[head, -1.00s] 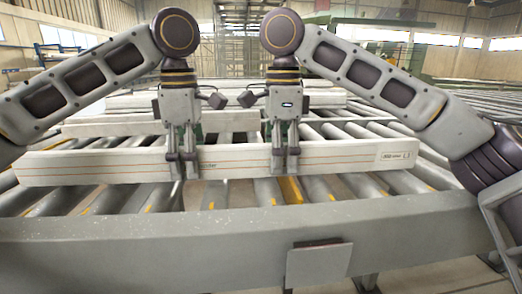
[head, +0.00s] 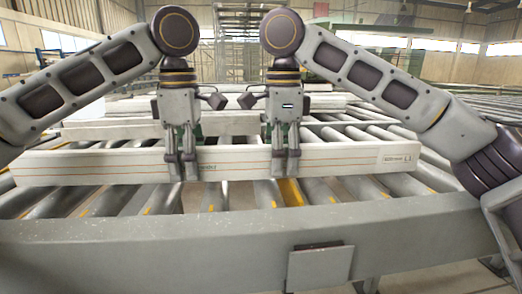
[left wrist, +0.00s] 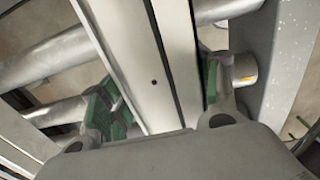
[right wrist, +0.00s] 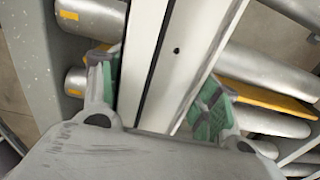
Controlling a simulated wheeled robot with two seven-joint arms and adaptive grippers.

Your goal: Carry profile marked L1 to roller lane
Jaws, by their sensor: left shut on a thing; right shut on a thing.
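The profile marked L1 (head: 340,157) is a long white bar with orange lines and a label at its right end. It lies across the view, above or on the rollers; I cannot tell whether it touches them. My left gripper (head: 182,168) is shut on it left of its middle. My right gripper (head: 286,166) is shut on it right of its middle. The left wrist view shows the profile (left wrist: 150,70) between green finger pads. The right wrist view shows the profile (right wrist: 178,60) between green pads too.
Metal rollers (head: 240,194) with yellow marks run under the profile. A grey frame beam (head: 200,232) with a small plate (head: 320,268) crosses the front. More pale profiles (head: 130,125) lie behind. Another roller bed (head: 470,117) stretches away at the right.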

